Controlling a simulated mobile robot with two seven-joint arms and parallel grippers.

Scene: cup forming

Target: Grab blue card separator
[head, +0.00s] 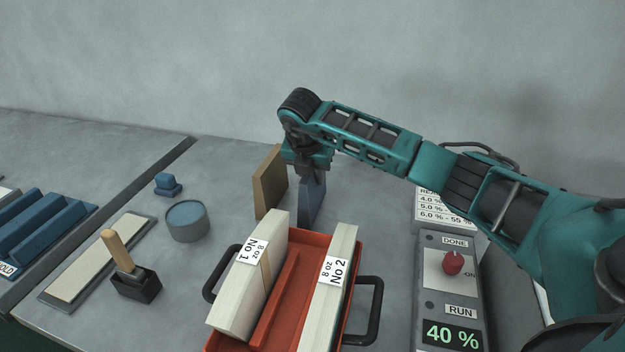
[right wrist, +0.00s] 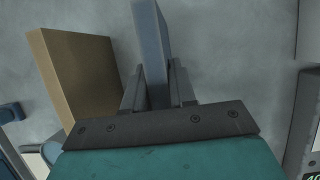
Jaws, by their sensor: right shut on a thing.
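The blue card separator (head: 311,203) stands upright on the grey table behind the red tray in the head view. My right gripper (head: 309,172) comes down on it from above and is shut on its upper part. In the right wrist view the separator (right wrist: 152,50) lies between the two fingers of the gripper (right wrist: 158,85). A brown separator (head: 269,183) stands upright just left of it, apart from the gripper; it also shows in the right wrist view (right wrist: 80,78). My left gripper is not in view.
The red tray (head: 274,300) with black handles holds two white card stacks labelled No 1 and No 2. A control box (head: 449,285) reading 40 % stands at right. A grey round tub (head: 187,221), a blue knobbed piece (head: 168,185) and a wooden-handled stamp (head: 127,268) are at left.

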